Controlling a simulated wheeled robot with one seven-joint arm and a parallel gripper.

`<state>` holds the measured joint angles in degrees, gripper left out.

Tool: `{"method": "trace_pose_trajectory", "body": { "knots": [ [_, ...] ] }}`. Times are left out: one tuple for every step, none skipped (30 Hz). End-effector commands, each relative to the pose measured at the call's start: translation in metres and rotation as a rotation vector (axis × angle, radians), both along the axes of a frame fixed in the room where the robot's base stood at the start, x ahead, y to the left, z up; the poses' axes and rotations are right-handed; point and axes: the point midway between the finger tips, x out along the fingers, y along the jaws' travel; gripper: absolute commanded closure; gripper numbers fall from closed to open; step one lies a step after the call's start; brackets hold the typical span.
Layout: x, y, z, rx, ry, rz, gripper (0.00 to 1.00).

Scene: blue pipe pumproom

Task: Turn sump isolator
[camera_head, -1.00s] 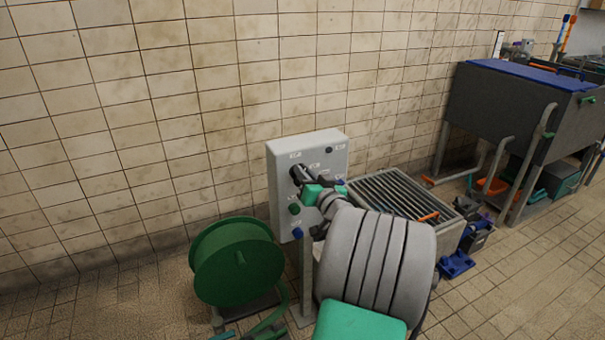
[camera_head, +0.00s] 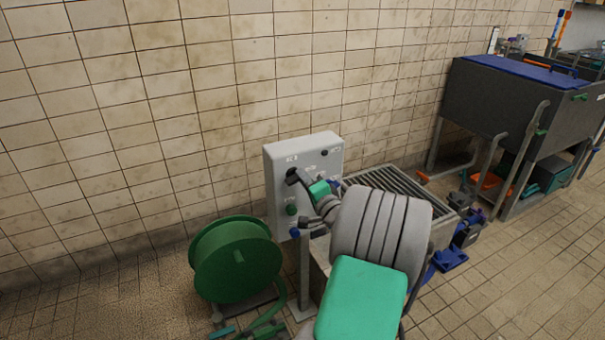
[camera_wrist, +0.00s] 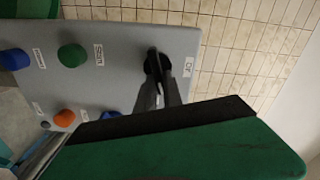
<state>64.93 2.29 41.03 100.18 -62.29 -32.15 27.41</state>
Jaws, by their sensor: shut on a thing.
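A grey control panel (camera_head: 275,205) on a post stands against the tiled wall. A black rotary knob (camera_head: 291,173) sits at its upper left, with a small label that I cannot read surely. My gripper (camera_head: 297,178) reaches the knob from the lower right and is shut on it. In the wrist view, the dark fingers of my gripper (camera_wrist: 160,80) meet the black knob (camera_wrist: 153,62), which they partly hide. Green (camera_wrist: 72,55), blue (camera_wrist: 14,60) and orange (camera_wrist: 64,118) buttons show on the panel there. My arm covers the panel's lower right in the head view.
A green hose reel (camera_head: 236,262) stands on the floor left of the panel. A slatted grate (camera_head: 385,187) lies right of it, with blue parts (camera_head: 452,258) on the floor beyond. A dark tank (camera_head: 500,105) with a blue lid stands at the right.

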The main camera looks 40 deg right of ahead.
Motion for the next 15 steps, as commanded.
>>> {"method": "trace_pose_trajectory", "body": {
  "knots": [
    [-0.0004, -0.0002, 0.0011, 0.037, -0.009, -0.001, 1.00],
    [-0.0004, -0.0002, 0.0007, 0.061, -0.016, -0.001, 1.00],
    [-0.0004, -0.0003, 0.0000, 0.091, -0.025, -0.001, 1.00],
    [-0.0004, -0.0004, -0.0004, 0.110, -0.030, -0.001, 1.00],
    [-0.0005, -0.0005, -0.0006, 0.130, -0.036, -0.001, 1.00],
    [-0.0005, -0.0006, -0.0012, 0.154, -0.043, -0.001, 1.00],
    [-0.0005, -0.0007, -0.0019, 0.173, -0.048, -0.001, 1.00],
    [-0.0005, -0.0006, -0.0024, 0.188, -0.052, -0.001, 1.00],
    [-0.0005, -0.0006, -0.0028, 0.208, -0.058, -0.001, 1.00],
    [-0.0004, -0.0006, -0.0029, 0.221, -0.063, -0.001, 1.00],
    [-0.0004, -0.0006, -0.0031, 0.233, -0.066, 0.000, 1.00],
    [-0.0004, -0.0006, -0.0035, 0.248, -0.071, 0.000, 1.00],
    [-0.0003, -0.0005, -0.0038, 0.258, -0.075, 0.001, 1.00],
    [-0.0003, -0.0005, -0.0041, 0.266, -0.077, 0.001, 1.00],
    [-0.0004, -0.0005, -0.0045, 0.277, -0.080, 0.001, 1.00]
  ]
}}
